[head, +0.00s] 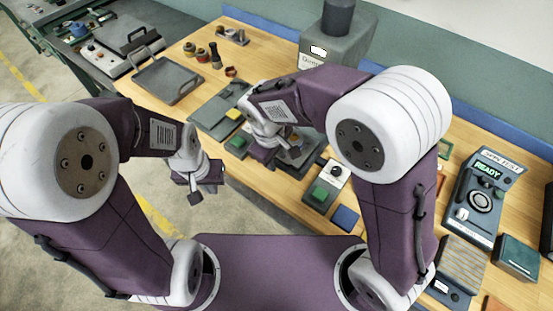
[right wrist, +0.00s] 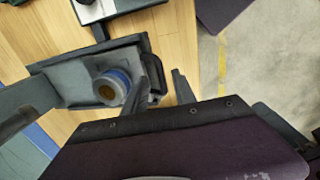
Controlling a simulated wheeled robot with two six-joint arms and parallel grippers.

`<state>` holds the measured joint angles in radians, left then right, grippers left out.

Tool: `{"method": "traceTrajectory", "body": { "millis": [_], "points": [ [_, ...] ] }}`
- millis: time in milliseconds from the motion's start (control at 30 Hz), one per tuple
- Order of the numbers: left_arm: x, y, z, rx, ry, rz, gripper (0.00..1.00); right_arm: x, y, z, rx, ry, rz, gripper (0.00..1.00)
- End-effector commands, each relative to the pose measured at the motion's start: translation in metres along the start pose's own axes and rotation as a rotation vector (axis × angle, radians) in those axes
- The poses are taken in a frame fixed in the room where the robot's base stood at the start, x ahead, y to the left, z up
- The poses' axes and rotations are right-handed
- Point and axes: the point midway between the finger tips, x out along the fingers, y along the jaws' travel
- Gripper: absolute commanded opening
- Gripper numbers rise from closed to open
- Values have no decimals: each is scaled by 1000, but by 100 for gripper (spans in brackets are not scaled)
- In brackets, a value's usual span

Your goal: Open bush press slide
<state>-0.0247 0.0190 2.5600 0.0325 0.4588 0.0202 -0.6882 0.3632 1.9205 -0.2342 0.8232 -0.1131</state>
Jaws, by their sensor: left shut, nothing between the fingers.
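The bush press (head: 293,160) is a grey device on the wooden bench, partly hidden in the head view under my right gripper (head: 268,160). In the right wrist view its grey slide body (right wrist: 75,78) holds a round blue and brass bush (right wrist: 112,88). My right gripper's fingers (right wrist: 168,82) also show there, dark and apart, beside the dark end of the slide. I see nothing clearly held between them; whether one touches the slide I cannot tell. My left gripper (head: 194,196) is shut and empty, over the floor off the bench's front edge.
A panel with a green button (head: 319,194) and a blue pad (head: 345,217) lie right of the press. A grey plate (head: 215,115) and a tray (head: 168,82) lie to the left. A tester marked READY (head: 482,200) stands at far right.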

Motion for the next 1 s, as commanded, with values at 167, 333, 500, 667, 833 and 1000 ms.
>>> {"method": "traceTrajectory", "body": {
  "millis": [167, 333, 500, 667, 833, 1000],
  "points": [
    [-5, 0, 0, 0, 0, 0, 0, -44, 0, -2, -2, 7, 2, 33],
    [-7, 0, -1, 0, 0, 0, 0, -68, 0, -1, -1, 3, 1, 33],
    [-7, 0, -1, 0, 0, 0, 0, -74, 0, 0, -2, 1, 0, 33],
    [-6, 0, -1, 0, 0, 0, 0, -73, 0, 0, -2, 0, 0, 33],
    [-6, 0, -1, 0, 0, 0, 0, -73, 0, 0, -2, 0, 0, 33],
    [-6, 0, -1, 0, 0, 0, 0, -73, 0, 0, -2, 0, 0, 33]
  ]
}}
